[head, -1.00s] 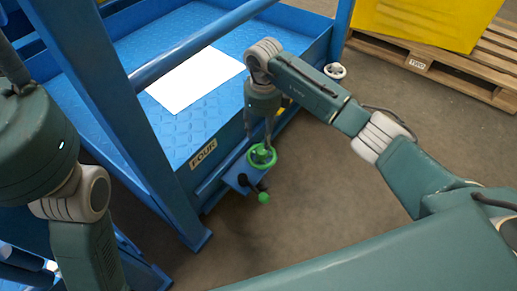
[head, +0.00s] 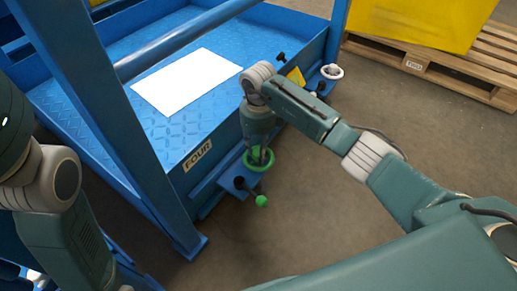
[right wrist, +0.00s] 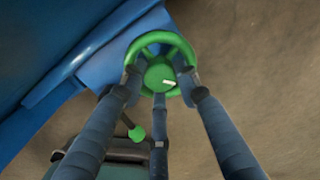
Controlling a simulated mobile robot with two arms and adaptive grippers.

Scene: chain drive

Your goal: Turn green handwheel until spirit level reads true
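The green handwheel (head: 269,167) sits on a blue bracket at the side of the blue platform. My right gripper (head: 259,158) points down at it from above. In the right wrist view the handwheel (right wrist: 160,39) has a green hub with a white mark. My right gripper's fingers (right wrist: 160,80) are spread apart, with tips near the rim and hub; whether they touch is unclear. My left arm shows at the left edge, but its gripper is out of view. I cannot make out a spirit level.
A black lever with a green knob (head: 262,201) sticks out beside the wheel. A white-rimmed wheel (head: 332,71) is further along the platform. A white sheet (head: 186,81) lies on the blue platform (head: 120,60). A wooden pallet (head: 440,70) stands at the back right; the floor between is clear.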

